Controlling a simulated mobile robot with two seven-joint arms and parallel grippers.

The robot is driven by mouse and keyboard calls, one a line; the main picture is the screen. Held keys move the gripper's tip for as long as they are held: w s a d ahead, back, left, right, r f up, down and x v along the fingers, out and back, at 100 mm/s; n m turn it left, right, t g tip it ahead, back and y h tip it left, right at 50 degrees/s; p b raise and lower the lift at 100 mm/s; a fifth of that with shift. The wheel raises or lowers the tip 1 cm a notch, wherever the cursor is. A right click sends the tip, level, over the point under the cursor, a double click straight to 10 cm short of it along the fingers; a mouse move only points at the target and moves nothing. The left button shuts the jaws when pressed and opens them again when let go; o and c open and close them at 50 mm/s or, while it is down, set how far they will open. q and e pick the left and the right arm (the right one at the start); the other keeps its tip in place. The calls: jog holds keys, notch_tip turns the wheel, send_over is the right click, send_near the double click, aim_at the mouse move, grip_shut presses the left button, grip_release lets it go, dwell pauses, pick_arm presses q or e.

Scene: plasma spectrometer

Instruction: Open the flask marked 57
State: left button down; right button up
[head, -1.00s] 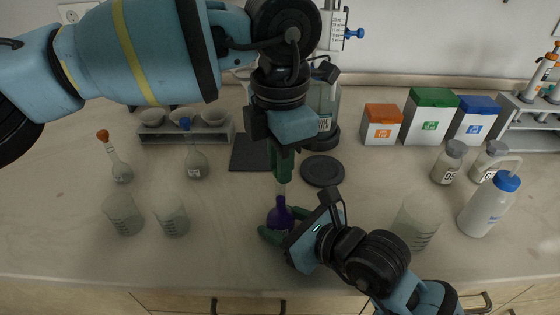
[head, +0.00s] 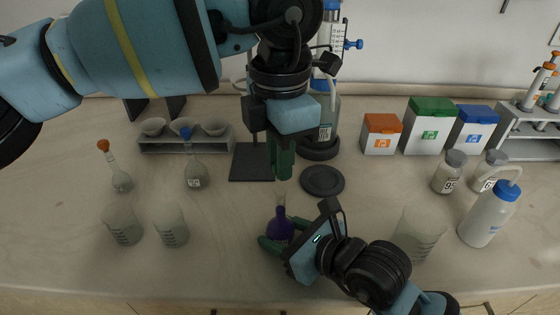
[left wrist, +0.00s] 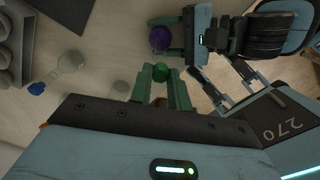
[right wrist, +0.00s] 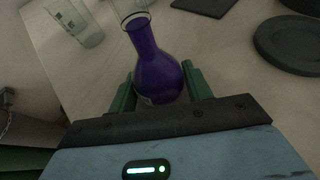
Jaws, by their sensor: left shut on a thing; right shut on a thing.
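A round flask with purple liquid (head: 280,224) stands upright near the front middle of the bench; it also shows in the right wrist view (right wrist: 158,75) and the left wrist view (left wrist: 159,38). Its number is not readable. My right gripper (head: 272,243) is shut around the flask's body, with a green finger on each side. My left gripper (head: 282,172) is directly above the clear neck, pointing down. It is shut on a green stopper (left wrist: 160,72).
A blue-stoppered flask (head: 196,172), an orange-stoppered flask (head: 121,180) and two beakers (head: 171,228) stand to the left. A black disc (head: 322,181) lies behind right. A beaker (head: 418,235), labelled jars (head: 449,175) and a wash bottle (head: 488,218) stand right.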

pick_arm(q)
jog(key=shift+r, duration=1.25)
pick_arm(e)
jog(key=o, duration=1.4)
jog(key=shift+o, duration=0.2)
jog(key=v, duration=1.2)
jog(key=shift+a+r, duration=0.1)
